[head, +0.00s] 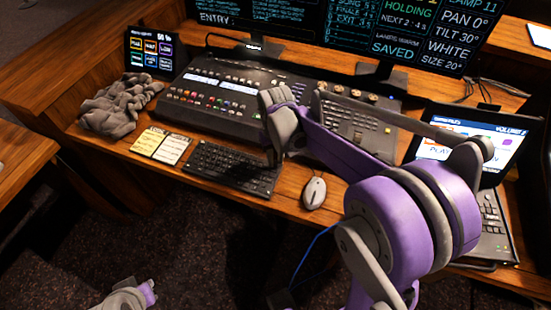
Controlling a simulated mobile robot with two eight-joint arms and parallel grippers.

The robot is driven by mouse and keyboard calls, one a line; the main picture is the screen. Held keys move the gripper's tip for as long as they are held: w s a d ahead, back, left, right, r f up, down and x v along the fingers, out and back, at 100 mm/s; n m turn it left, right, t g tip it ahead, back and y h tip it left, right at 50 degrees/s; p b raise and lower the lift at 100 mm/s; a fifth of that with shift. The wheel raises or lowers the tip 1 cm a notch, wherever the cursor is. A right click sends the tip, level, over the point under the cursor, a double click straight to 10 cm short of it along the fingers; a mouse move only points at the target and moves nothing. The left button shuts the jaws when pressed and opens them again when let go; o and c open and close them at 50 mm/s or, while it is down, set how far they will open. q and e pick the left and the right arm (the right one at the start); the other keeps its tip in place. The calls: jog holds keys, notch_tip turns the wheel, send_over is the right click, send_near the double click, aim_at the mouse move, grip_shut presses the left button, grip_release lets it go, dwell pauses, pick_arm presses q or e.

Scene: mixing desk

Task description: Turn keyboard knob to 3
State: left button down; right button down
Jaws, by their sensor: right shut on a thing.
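The black keyboard (232,168) lies on the wooden desk in front of the mixing console. My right gripper (274,158) points down at the keyboard's upper right corner. It is shut on the keyboard knob there. The fingers and hand hide the knob, so its setting cannot be read. Part of my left gripper (140,294) shows low at the bottom left, well away from the desk; its fingers are too unclear to tell.
The mixing console (215,105) stands behind the keyboard. A mouse (314,193) lies to its right, sticky notes (161,145) to its left. A crumpled grey cloth (119,105) lies farther left. A laptop (467,143) stands right; screens (340,25) stand at the back.

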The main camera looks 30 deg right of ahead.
aim_at(276, 162)
jog(key=m, duration=0.4)
jog(key=shift+m+b, duration=0.35)
jog(key=shift+m, duration=1.75)
jog(key=c, duration=0.7)
grip_release()
notch_tip(276, 162, up, 11)
jog(key=shift+f+p, duration=0.1)
jog(key=shift+p, duration=0.4)
